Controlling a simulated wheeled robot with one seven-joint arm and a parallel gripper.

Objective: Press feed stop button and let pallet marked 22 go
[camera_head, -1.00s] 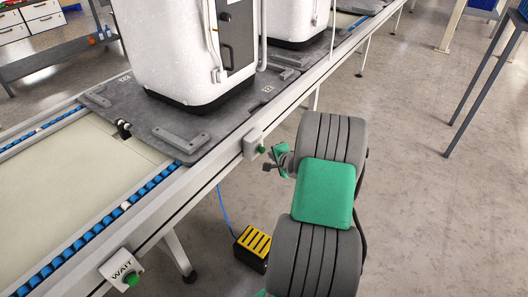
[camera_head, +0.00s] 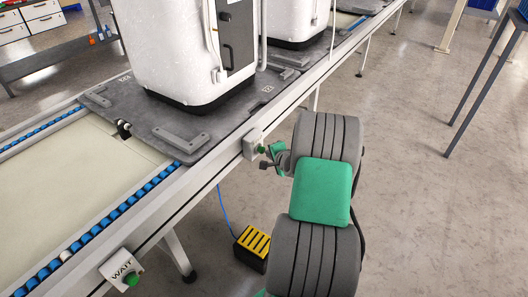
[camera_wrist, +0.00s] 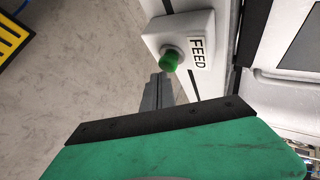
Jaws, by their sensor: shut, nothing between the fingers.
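The feed box is a small white box with a green button (camera_head: 261,149) on the conveyor's side rail. In the wrist view the box is labelled FEED (camera_wrist: 196,52), and its green button (camera_wrist: 169,60) stands out. My gripper (camera_head: 264,164) is shut and empty, just below and right of the button. In the wrist view its fingertips (camera_wrist: 158,78) lie close below the button; contact cannot be told. A dark grey pallet (camera_head: 205,137) carries a white machine (camera_head: 185,45) on the conveyor. Its small markings are hard to read.
A second box marked WAIT (camera_head: 121,268) with a green button sits on the rail at lower left. A yellow-topped block (camera_head: 254,242) lies on the floor beneath the rail. Another white machine (camera_head: 293,20) stands farther along.

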